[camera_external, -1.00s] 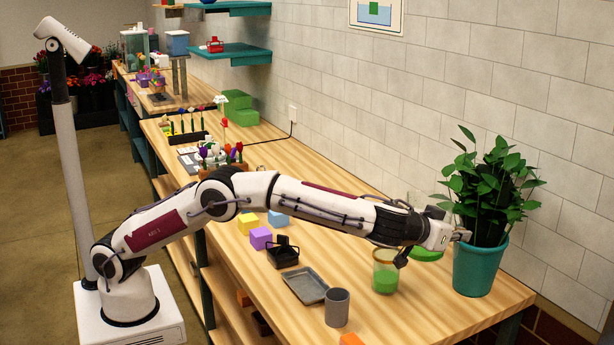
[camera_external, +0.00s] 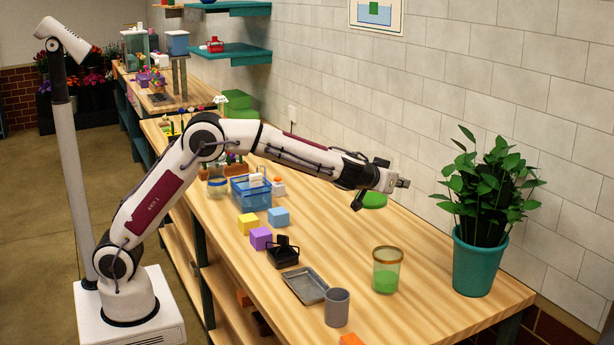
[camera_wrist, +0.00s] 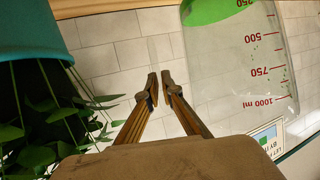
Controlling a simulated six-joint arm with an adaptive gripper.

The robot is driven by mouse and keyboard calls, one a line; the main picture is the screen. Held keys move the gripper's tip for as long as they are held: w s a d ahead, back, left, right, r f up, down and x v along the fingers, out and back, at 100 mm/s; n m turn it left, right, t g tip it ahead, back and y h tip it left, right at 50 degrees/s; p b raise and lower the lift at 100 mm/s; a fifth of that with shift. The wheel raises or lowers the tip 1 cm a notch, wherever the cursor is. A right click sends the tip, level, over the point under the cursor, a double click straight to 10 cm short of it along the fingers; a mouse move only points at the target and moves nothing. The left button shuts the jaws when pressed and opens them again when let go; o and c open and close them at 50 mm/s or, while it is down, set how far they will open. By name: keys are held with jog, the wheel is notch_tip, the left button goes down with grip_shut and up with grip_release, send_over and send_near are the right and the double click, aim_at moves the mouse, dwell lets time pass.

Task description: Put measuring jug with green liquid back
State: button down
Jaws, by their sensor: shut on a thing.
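My gripper (camera_external: 403,184) is high over the back of the table near the tiled wall; its fingertips (camera_wrist: 160,88) are nearly together in the wrist view. The clear measuring jug (camera_wrist: 240,60), with red marks up to 1000 ml, is close beside the fingers in that upside-down view. It looks upright, with green liquid (camera_wrist: 205,10) in its bottom. The fingers appear shut on its clear handle, which barely shows. In the external view its green liquid (camera_external: 373,201) shows just below my gripper, while the glass is hardly visible.
A jar with green contents and a tan rim (camera_external: 386,270) stands on the table (camera_external: 430,300). A teal plant pot (camera_external: 480,262) stands to the right. A grey tray (camera_external: 306,286), grey cup (camera_external: 337,307), black holder (camera_external: 284,254), coloured cubes and a blue basket (camera_external: 250,194) line the front side.

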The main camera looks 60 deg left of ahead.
jog(key=shift+n+y, duration=0.3)
jog(key=shift+n, duration=0.1)
jog(key=a, duration=0.3)
jog(key=s+a+f, duration=0.1)
jog(key=a, duration=0.3)
jog(key=s+a, duration=0.1)
jog(key=a, duration=0.2)
jog(key=shift+s+a+f, duration=0.15)
jog(key=shift+s+a, duration=0.1)
jog(key=shift+a, duration=0.1)
jog(key=shift+d+f, duration=0.1)
jog(key=shift+f, duration=2.5)
notch_tip(320, 180, down, 6)
jog(key=shift+f, duration=2)
